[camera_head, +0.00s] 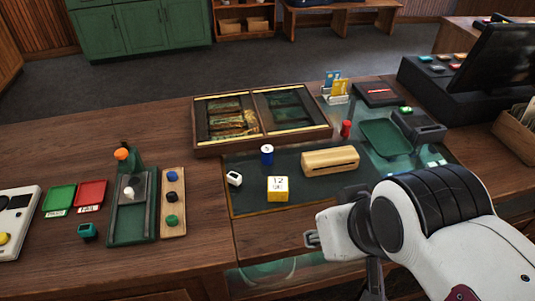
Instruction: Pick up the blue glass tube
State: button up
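A short blue cylinder (267,155) with a pale top stands upright on the dark glass counter inset. It is the only blue tube-like thing I see, and I take it for the blue glass tube. My gripper (374,283) is at the bottom edge, below the white wrist of my arm. It is to the right of the blue tube and nearer the camera, well apart from it. Only a dark part of the gripper shows, so I cannot see its fingertips or whether it holds anything.
Near the tube are a yellow numbered block (278,189), a small white device (234,178), a wooden block (330,161) and a red cylinder (346,130). A wooden display case (195,151) stands behind. A green tray (386,137) lies right.

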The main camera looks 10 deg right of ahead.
aim_at(272, 152)
jog(key=o, duration=0.3)
jog(key=w+d+n+t+h, duration=0.15)
jog(key=w+d, duration=0.35)
jog(key=w, duration=0.6)
jog(key=w+d+t+h, duration=0.1)
jog(key=w+d+t, duration=0.3)
jog(key=w, duration=0.6)
jog(key=w+f+n+y, duration=0.1)
jog(key=w, duration=0.1)
jog(key=w+f+n+y, duration=0.1)
jog(key=w, duration=0.2)
jog(key=w+a+f+n+y, duration=0.1)
jog(key=w, duration=0.1)
jog(key=shift+w+f+t, duration=0.2)
jog(key=shift+f+t, duration=0.1)
jog(key=shift+t, duration=0.05)
jog(key=a+f+y, duration=0.1)
jog(key=a+f+n+y, duration=0.1)
jog(key=a+f+y, duration=0.1)
jog(key=w+a+f+n+y, duration=0.1)
jog(key=f+y, duration=0.1)
jog(key=shift+a+y, duration=0.25)
jog(key=shift+a, duration=0.15)
jog(key=shift+s+a+f+y, duration=0.35)
jog(key=shift+a+f+y, duration=0.1)
jog(key=shift+a+y, duration=0.35)
jog(key=shift+w, duration=0.1)
